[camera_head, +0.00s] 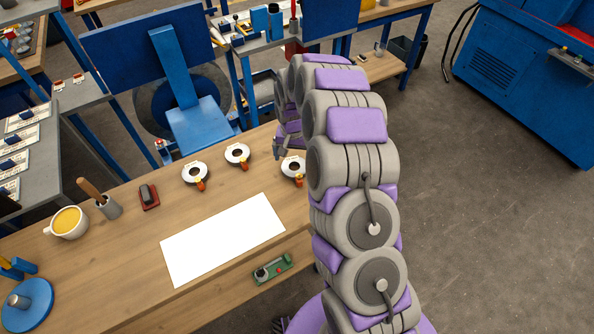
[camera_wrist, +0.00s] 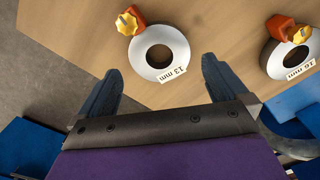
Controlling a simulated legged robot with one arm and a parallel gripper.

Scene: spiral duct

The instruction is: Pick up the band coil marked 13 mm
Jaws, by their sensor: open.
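The band coil marked 13 mm (camera_wrist: 178,65) is a pale ring with a dark inner band, an orange block and a yellow knob. My gripper (camera_wrist: 162,70) is open and empty. Its two dark fingers point toward the coil, one on each side in the wrist view, with visible gaps. In the head view my gripper (camera_head: 282,148) hangs just behind the coil.
A coil marked 16 mm (camera_wrist: 268,62) lies to the right in the wrist view. In the head view another coil (camera_head: 194,182) lies further left.

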